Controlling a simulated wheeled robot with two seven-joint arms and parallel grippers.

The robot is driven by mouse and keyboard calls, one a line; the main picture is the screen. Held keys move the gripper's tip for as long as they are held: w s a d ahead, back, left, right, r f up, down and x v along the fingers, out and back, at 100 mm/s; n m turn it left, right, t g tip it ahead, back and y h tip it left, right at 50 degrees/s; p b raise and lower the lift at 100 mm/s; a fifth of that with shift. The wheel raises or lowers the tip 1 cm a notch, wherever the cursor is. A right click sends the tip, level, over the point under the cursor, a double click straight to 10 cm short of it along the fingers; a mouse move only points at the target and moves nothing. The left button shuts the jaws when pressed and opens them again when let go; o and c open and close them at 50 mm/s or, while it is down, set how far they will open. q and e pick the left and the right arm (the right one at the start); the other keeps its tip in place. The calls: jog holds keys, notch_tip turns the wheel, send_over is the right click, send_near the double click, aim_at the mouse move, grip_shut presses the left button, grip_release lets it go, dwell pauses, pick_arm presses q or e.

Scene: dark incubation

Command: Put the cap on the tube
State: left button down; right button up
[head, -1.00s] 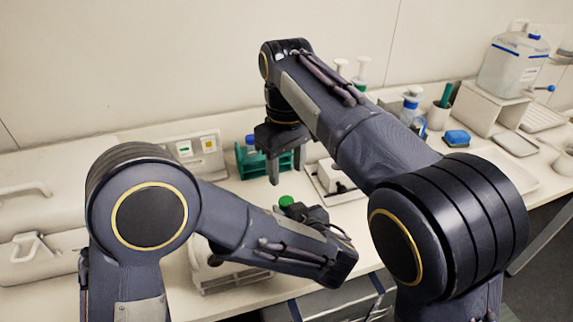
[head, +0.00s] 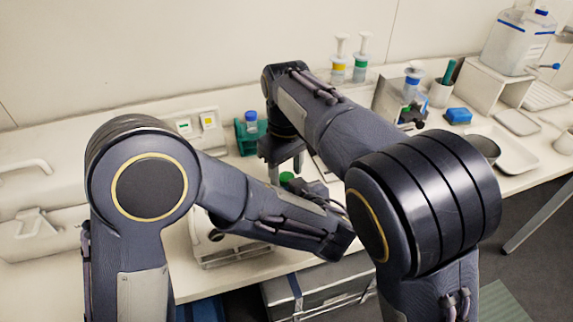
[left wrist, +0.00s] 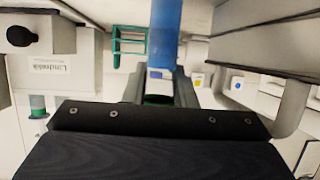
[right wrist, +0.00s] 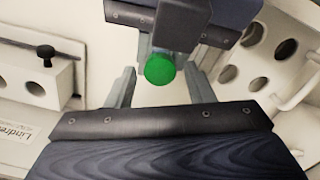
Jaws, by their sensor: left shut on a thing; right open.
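A green cap (head: 287,176) shows as a round top at the fingertips of my left gripper (head: 291,187), and it also shows in the right wrist view (right wrist: 160,70). In the left wrist view the left gripper (left wrist: 160,92) is shut on a blue tube (left wrist: 166,38) with a pale label. I cannot tell whether the cap is seated on the tube; that join is hidden. My right gripper (head: 286,168) is above the left one. Its fingers are open, one on each side of the cap, with gaps visible in the right wrist view.
A green rack (head: 241,138) with a blue-topped tube (head: 251,122) stands behind the grippers. A white holder with holes (head: 235,253) is below my left arm. Two syringe-like items (head: 360,58), a blue box (head: 458,116) and a carboy (head: 510,45) stand to the right.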

jog(key=c, duration=1)
jog(key=shift+m, duration=1)
jog(key=o, duration=1.1)
jog(key=shift+o, duration=0.2)
jog(key=shift+r, duration=0.15)
notch_tip(320, 180, up, 12)
pick_arm(q)
jog(key=c, duration=1.1)
grip_release()
